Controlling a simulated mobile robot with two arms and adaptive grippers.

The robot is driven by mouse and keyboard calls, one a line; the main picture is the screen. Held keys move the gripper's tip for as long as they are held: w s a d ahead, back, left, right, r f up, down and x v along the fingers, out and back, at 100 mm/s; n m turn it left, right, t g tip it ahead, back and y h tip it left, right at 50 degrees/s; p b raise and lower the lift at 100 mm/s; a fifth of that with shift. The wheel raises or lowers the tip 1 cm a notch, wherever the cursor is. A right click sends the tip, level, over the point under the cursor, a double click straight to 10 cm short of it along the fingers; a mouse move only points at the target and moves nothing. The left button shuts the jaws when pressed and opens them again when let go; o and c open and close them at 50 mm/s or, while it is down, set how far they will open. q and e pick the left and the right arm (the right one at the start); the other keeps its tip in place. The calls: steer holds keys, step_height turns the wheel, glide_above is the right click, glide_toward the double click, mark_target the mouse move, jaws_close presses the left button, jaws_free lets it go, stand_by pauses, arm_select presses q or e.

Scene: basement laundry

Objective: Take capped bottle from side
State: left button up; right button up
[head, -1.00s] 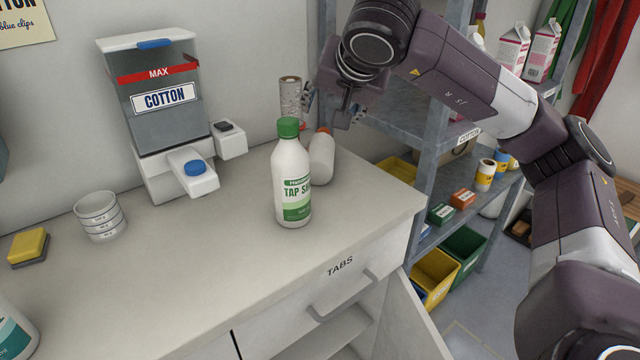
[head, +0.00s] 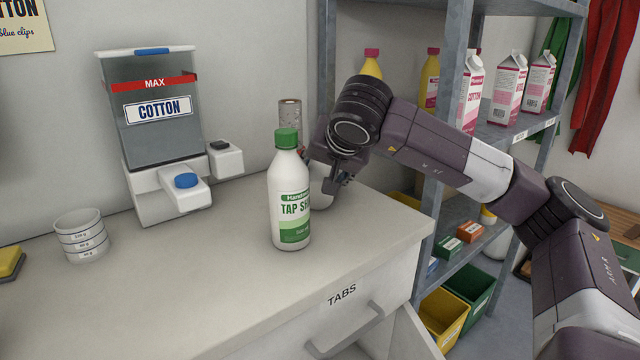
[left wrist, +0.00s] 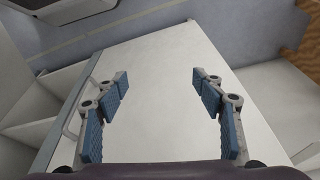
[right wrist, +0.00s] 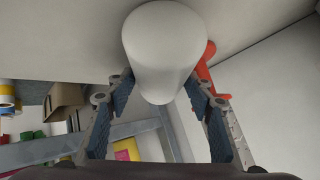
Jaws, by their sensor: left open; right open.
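A white bottle with a green cap and a "TAP S…" label (head: 290,205) stands upright on the counter. Just behind it, to its right, is a second white bottle (head: 321,198), mostly hidden by the green-capped bottle and my right gripper (head: 338,186). In the right wrist view, this plain white bottle (right wrist: 163,45) lies between the open fingers of my right gripper (right wrist: 165,105); contact cannot be told. Its cap is hidden now. My left gripper (left wrist: 163,100) is open and empty above a pale surface, and is outside the head view.
A cotton dispenser (head: 155,110), striped cups (head: 82,235) and a yellow sponge (head: 10,262) are on the counter's left. A grey cylinder (head: 290,113) stands by the wall. A metal shelf (head: 447,120) with cartons is at right. The front counter (head: 190,290) is clear.

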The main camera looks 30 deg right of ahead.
steer(key=shift+w+d+f, duration=0.1)
steer(key=shift+w+f, duration=0.15)
steer(key=shift+w, duration=0.05)
steer(key=shift+c, duration=0.4)
steer(key=c, duration=1)
steer(key=shift+r, duration=0.1)
steer(key=shift+c, duration=0.2)
steer(key=shift+s+r, duration=0.1)
